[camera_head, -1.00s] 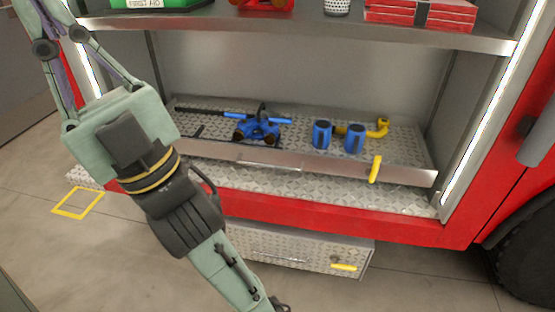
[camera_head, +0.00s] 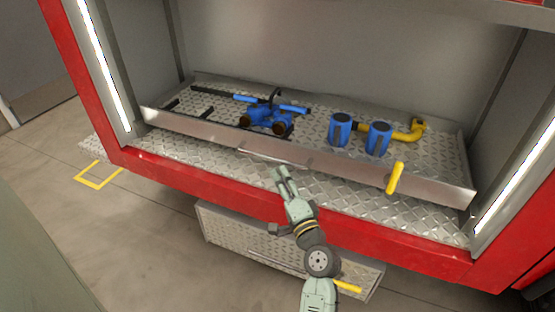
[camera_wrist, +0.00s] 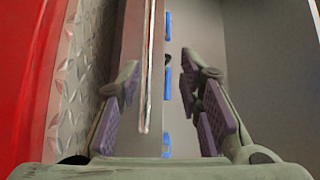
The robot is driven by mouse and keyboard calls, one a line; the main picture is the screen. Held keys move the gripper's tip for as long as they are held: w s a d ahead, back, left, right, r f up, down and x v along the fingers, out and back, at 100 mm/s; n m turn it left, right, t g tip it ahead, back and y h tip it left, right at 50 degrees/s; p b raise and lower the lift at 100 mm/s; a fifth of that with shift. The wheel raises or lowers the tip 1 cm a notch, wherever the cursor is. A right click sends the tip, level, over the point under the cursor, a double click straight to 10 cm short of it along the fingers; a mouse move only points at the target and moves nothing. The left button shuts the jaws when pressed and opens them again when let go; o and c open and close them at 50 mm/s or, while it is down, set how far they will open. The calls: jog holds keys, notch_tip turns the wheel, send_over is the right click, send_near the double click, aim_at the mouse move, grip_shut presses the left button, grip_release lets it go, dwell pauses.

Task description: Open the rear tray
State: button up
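A metal tray (camera_head: 200,132) with a diamond-plate floor and a low front lip sits in the red vehicle's compartment in the head view. A thin bar handle (camera_head: 272,156) runs along the middle of its front lip. My gripper (camera_head: 280,172) is at this lip, near the handle. In the wrist view my gripper (camera_wrist: 160,75) is open, with one finger on each side of the tray's front panel (camera_wrist: 130,60) and the bar handle (camera_wrist: 147,80). I see a gap beside the right finger; whether the left finger touches the panel is unclear.
The tray holds a blue tool (camera_head: 268,118), blue cylinders (camera_head: 340,130) and a yellow pipe (camera_head: 405,133). A yellow handle (camera_head: 395,178) stands at its right front. A diamond-plate drawer (camera_head: 225,228) hangs below the red sill (camera_head: 170,178). Floor is open at left.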

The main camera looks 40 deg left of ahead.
aim_at(269, 159)
jog(key=shift+w+d+f+m, duration=0.1)
jog(key=shift+d+f+m, duration=0.05)
jog(key=shift+f, duration=0.25)
jog(key=shift+w+d+f+m, duration=0.1)
jog(key=shift+d+f+m, duration=0.05)
jog(key=shift+f, duration=0.25)
jog(key=shift+w+a, duration=0.1)
jog(key=shift+a, duration=0.15)
jog(key=p+x, duration=0.2)
jog(key=x, duration=0.8)
jog(key=shift+a, duration=0.1)
jog(key=shift+c, duration=0.2)
grip_shut()
jog(key=shift+f, duration=0.1)
